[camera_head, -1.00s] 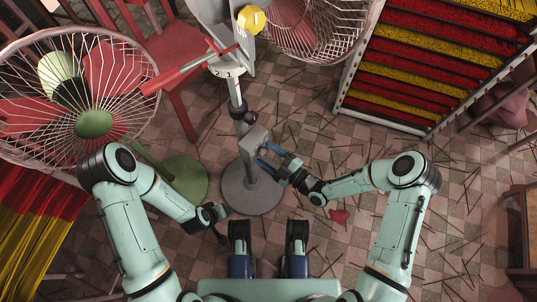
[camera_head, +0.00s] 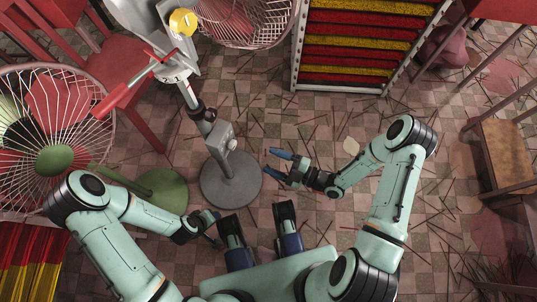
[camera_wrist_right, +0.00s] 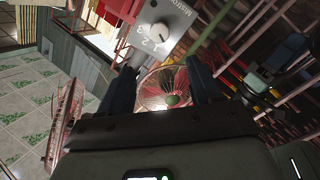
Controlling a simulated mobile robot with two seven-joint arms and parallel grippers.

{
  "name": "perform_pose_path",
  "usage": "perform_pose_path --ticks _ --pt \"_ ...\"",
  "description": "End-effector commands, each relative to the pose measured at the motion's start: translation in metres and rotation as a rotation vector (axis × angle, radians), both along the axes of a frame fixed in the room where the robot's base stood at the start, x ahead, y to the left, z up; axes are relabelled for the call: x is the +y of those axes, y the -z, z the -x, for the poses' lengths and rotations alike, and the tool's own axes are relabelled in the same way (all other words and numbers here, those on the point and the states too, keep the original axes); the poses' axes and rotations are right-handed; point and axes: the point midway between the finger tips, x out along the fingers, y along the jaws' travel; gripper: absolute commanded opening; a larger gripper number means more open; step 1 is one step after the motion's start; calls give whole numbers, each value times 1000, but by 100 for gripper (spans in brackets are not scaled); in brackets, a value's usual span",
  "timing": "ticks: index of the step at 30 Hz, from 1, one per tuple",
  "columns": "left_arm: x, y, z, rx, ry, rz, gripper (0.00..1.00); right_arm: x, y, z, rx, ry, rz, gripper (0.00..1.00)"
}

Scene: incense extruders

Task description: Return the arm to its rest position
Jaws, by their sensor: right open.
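My right gripper (camera_head: 273,164) is open and empty, its two blue fingers apart and pointing left. It is above the tiled floor, to the right of the grey extruder's stand (camera_head: 233,180), with a gap between them. A small grey control box with a dial (camera_head: 219,136) is on the post. In the right wrist view the dial box (camera_wrist_right: 160,32) shows above the open fingers (camera_wrist_right: 162,85), with nothing gripped between them. My left gripper (camera_head: 208,224) is low and dark near my base; its finger gap is unclear.
A pink-caged fan (camera_head: 55,160) with a green hub stands left. Another fan (camera_head: 245,18) is at the top. A rack of red and yellow incense (camera_head: 355,45) is at upper right, and a wooden stool (camera_head: 510,155) at right. Thin sticks litter the floor.

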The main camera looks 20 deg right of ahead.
Motion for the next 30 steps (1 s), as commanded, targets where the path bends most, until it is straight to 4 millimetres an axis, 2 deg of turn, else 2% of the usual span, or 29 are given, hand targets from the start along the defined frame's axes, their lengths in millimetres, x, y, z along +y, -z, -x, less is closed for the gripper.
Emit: perform_pose_path --ticks 15,19,23,25,30 --pt "0 0 0 0 0 0 51 0 0 0 3 1 0 64" --pt "0 0 0 -1 0 0 51 0 9 -5 91 31 -1 64" --pt "0 0 0 -1 0 0 51 -4 36 -12 370 140 -16 64" --pt "0 0 0 -1 0 0 51 -9 57 -12 580 239 -38 64" --pt "0 0 0 -1 0 0 51 -28 102 11 1091 546 -135 64"
